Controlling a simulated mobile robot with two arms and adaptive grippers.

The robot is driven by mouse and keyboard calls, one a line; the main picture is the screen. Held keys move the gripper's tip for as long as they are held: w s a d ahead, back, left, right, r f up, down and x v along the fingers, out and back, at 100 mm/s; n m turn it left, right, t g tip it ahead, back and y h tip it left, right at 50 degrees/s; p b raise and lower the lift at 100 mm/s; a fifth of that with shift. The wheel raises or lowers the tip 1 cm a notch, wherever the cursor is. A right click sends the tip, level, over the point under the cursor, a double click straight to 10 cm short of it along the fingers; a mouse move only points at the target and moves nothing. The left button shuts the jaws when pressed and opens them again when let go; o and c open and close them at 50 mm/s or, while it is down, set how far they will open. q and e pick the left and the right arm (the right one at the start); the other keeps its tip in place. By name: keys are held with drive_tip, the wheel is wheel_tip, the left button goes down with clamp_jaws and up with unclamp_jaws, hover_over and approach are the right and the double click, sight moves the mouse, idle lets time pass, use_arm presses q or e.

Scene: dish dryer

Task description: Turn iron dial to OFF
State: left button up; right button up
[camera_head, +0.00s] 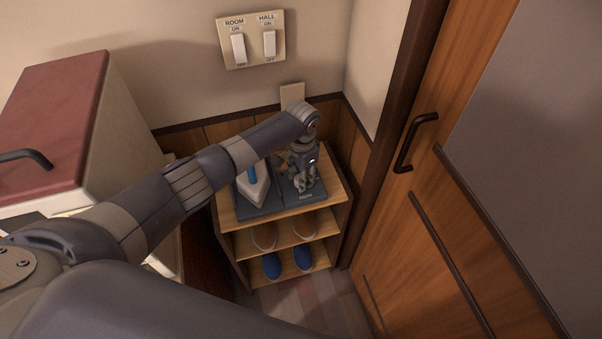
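A white iron (257,195) with a blue part on top stands on a dark grey base (262,212) on top of a small wooden shelf. My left arm crosses over the iron and hides part of it. My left gripper (304,183) points down over the right part of the dark base, right of the iron. Its fingers are small and dark against the base, so I cannot tell whether they are open or touch anything. The dial is not distinguishable; small pale lettering shows on the base near the gripper. My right gripper is not in view.
A switch plate (251,40) labelled ROOM and HALL is on the wall behind. A wooden door (390,215) with a dark handle stands right. A red-topped cabinet (52,120) stands left.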

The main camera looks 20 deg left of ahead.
use_arm(q)
drive_tip(key=n+p, duration=0.2)
drive_tip(key=n, duration=0.1)
drive_tip(key=shift+s+r+n, duration=0.1)
drive_tip(key=shift+n, duration=0.3)
drive_tip(key=n+p, duration=0.2)
drive_tip(key=n, duration=0.1)
drive_tip(key=shift+n, duration=0.3)
drive_tip(key=n+p, duration=0.1)
drive_tip(key=n, duration=0.2)
drive_tip(key=shift+n, duration=0.3)
drive_tip(key=n+p, duration=0.1)
drive_tip(key=n, duration=0.3)
drive_tip(key=n+p, duration=0.1)
drive_tip(key=n, duration=0.4)
drive_tip(key=shift+g, duration=0.3)
drive_tip(key=n, duration=0.4)
drive_tip(key=shift+n, duration=0.3)
drive_tip(key=n, duration=0.5)
drive_tip(key=shift+f+n, duration=0.2)
drive_tip(key=shift+n, duration=2.1)
drive_tip(key=shift+a, duration=0.1)
